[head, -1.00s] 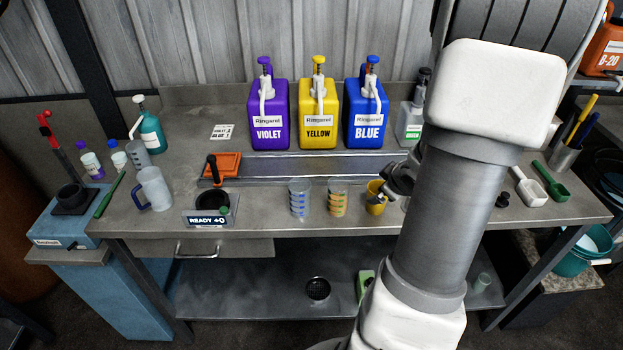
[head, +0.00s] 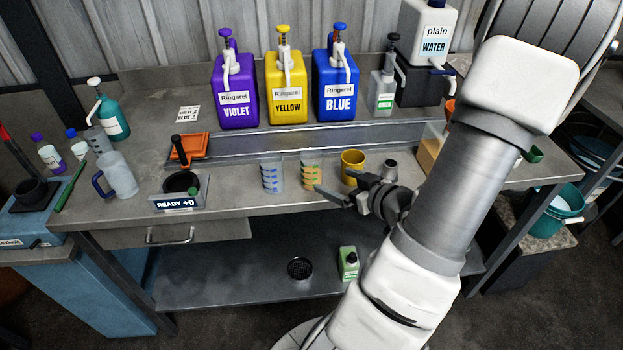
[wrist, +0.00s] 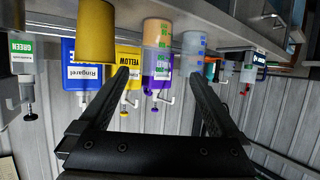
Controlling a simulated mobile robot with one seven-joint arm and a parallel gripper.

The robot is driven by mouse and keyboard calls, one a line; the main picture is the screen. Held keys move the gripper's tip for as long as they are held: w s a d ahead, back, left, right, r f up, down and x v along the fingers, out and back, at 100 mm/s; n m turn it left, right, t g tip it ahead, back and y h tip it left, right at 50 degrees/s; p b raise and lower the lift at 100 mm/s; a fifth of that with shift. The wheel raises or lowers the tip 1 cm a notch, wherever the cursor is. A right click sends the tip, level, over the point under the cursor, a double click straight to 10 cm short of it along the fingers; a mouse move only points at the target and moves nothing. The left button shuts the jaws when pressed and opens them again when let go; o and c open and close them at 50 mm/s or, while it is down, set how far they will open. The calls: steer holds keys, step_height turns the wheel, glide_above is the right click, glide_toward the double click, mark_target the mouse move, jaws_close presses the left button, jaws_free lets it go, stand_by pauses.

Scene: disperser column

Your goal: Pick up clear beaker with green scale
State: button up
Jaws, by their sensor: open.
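My gripper (head: 340,185) is open and empty, in front of the bench edge, just right of the green-scale beaker. In the upside-down wrist view, the green-scale beaker (wrist: 158,38) lies ahead between the spread fingers. The exact gap between fingertips and beaker cannot be told.
Violet (head: 234,90), yellow (head: 286,88) and blue (head: 336,85) dispensers stand behind. A black pan on a scale reading "READY +0" (head: 178,203) and a frosted jug (head: 118,175) are to the left. A grey metal piece (head: 389,170) stands right of the yellow cup.

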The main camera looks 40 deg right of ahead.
mark_target(315, 172)
steer(key=x, duration=1)
steer(key=shift+b, duration=0.3)
steer(key=shift+d+f+x, duration=0.15)
steer(key=shift+d+x, duration=0.05)
steer(key=shift+x, duration=1.1)
steer(key=shift+d+f+x, duration=0.15)
steer(key=shift+d+x, duration=0.05)
steer(key=shift+x, duration=1.15)
steer(key=shift+s, duration=0.2)
steer(key=c, duration=1.4)
steer(key=shift+c, duration=0.2)
steer(key=shift+r, duration=0.1)
